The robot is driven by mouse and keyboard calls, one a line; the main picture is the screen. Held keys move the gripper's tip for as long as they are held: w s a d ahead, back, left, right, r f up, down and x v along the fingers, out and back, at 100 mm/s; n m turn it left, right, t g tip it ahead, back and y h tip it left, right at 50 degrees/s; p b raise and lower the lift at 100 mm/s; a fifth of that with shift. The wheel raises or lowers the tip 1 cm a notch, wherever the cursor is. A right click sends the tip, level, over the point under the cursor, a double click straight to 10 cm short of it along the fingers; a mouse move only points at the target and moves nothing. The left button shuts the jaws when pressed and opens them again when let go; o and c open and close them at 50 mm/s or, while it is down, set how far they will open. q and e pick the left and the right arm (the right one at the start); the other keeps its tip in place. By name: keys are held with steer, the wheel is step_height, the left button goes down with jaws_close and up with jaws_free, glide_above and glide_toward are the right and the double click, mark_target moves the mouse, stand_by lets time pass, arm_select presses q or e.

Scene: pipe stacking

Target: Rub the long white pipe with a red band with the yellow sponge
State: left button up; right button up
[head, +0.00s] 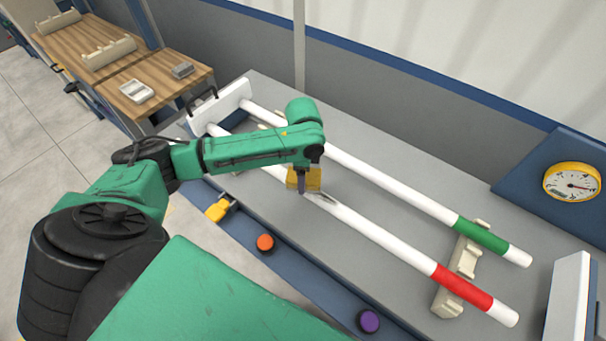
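The long white pipe with a red band (378,235) lies diagonally across the grey bench, its red band near the right end. A grey smudge shows on it just right of my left gripper. The yellow sponge (314,180) is at the pipe's middle and appears to touch it. My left gripper (302,188) points down there, shut on the sponge; its fingers partly hide the sponge, and the sponge and arm hide part of the pipe. My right gripper is not in view.
A white pipe with a green band (400,192) lies parallel behind. A beige notched rack (448,298) supports both near their right ends. White end plates (222,104) (568,300), an orange button (265,242), a purple button (368,321) and a yellow gauge (572,182) are around.

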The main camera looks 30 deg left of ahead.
arm_select(q)
steer(key=shift+f, duration=0.3)
